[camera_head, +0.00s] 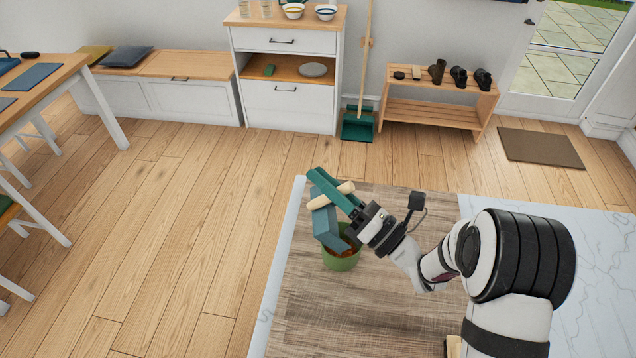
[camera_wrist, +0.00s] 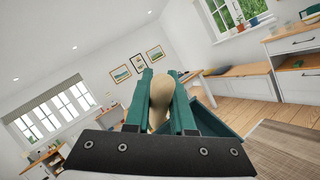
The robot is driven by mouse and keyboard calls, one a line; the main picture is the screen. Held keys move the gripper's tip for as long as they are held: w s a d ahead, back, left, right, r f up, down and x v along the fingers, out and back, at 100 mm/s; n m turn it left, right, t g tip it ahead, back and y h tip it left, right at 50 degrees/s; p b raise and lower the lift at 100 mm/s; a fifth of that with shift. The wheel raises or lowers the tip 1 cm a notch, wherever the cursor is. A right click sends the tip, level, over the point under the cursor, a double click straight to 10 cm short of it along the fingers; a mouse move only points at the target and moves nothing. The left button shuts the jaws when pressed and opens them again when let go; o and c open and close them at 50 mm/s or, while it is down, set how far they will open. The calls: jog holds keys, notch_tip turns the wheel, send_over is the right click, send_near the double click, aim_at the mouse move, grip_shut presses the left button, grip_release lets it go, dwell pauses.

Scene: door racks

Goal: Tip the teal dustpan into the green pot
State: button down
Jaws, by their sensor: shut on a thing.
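The teal dustpan (camera_head: 326,228) hangs steeply tilted, its lower end over the green pot (camera_head: 341,262). I cannot tell whether they touch. The pot stands on the wood-grained surface, with something reddish-brown showing inside its rim. My gripper (camera_head: 322,186), with green fingers, is shut on the dustpan's pale wooden handle (camera_head: 331,196). In the wrist view, the handle (camera_wrist: 160,100) sits between the two fingers (camera_wrist: 163,88), and part of the dustpan (camera_wrist: 216,122) shows behind at the right. What lies in the pan is hidden.
The work surface (camera_head: 310,315) is otherwise mostly clear around the pot. Behind it on the floor, a green dustpan (camera_head: 357,127) and a broom lean by a white cabinet (camera_head: 285,105). A shoe rack (camera_head: 437,107) and a brown mat (camera_head: 540,148) are at the back right.

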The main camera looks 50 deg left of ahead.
jog(key=s+a+f+n+t+h, duration=0.2)
jog(key=s+a+f+n+h, duration=0.1)
jog(key=s+n+h, duration=0.3)
jog(key=shift+s+a+f+h, duration=0.4)
jog(key=shift+s+a, duration=0.1)
jog(key=shift+a, duration=0.2)
dwell(0.5)
jog(key=w+d+r+m+t+h, duration=0.1)
jog(key=w+d+r+m+t, duration=0.4)
jog(key=w+d, duration=0.55)
jog(key=w+d+r+m+t, duration=0.2)
jog(key=w+d+r+t, duration=0.35)
jog(key=w+d, duration=0.45)
jog(key=w+d+r+m+t+h, duration=0.1)
jog(key=d+r+m+t+h, duration=0.1)
jog(key=d, duration=0.7)
jog(key=w+d+r+m+t+h, duration=0.1)
jog(key=d+r+m+h, duration=0.3)
jog(key=d, duration=0.6)
jog(key=w+d+r+m+t+h, duration=0.2)
jog(key=d+r+m+t, duration=0.2)
jog(key=d, duration=0.5)
jog(key=shift+d+h, duration=0.15)
jog(key=shift+h, duration=0.25)
